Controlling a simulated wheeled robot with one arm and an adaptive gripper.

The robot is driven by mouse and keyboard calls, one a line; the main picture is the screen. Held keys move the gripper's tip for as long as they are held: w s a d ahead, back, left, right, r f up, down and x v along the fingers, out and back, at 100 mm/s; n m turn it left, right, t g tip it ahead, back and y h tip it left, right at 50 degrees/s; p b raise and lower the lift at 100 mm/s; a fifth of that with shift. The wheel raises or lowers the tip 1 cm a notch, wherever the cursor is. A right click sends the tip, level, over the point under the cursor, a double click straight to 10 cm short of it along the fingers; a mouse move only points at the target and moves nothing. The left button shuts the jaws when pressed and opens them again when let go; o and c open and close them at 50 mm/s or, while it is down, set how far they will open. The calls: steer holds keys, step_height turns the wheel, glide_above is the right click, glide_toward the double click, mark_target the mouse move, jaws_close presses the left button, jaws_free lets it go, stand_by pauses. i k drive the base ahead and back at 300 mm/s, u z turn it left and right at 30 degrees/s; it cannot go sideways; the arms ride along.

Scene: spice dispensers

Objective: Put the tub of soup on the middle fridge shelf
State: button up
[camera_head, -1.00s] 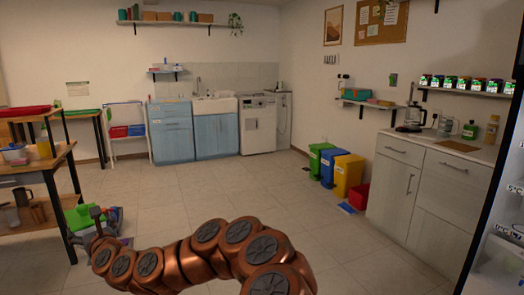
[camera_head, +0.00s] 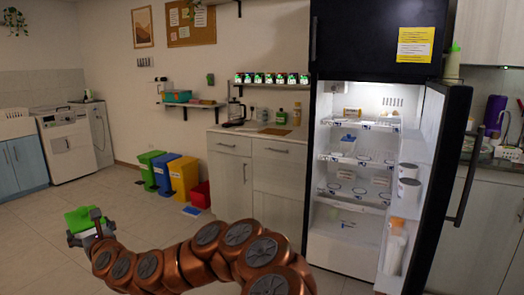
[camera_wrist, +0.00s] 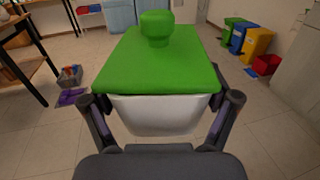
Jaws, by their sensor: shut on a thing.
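The tub of soup (camera_head: 80,219) has a green lid and a white body. In the wrist view the tub (camera_wrist: 155,62) fills the middle, its green knob on top and its lid roughly level. My gripper (camera_wrist: 160,100) is shut on the tub, with one finger on each side of the white body. In the head view my gripper (camera_head: 88,232) holds it above the floor at the left, well away from the fridge. The fridge (camera_head: 357,235) stands open at the right. Its middle shelf (camera_head: 375,162) carries a small blue-and-white item at the left, with several ring marks on its shelves.
The fridge door (camera_head: 425,200) is swung open to the right, with white jars (camera_head: 409,171) in its racks. A counter (camera_head: 262,145) stands left of the fridge. Green, blue and yellow bins (camera_head: 183,178) and a red box are on the floor.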

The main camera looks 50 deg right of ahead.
mark_target(365, 156)
steer(key=z, duration=1.45)
steer(key=i, duration=1.65)
steer(key=u, duration=0.05)
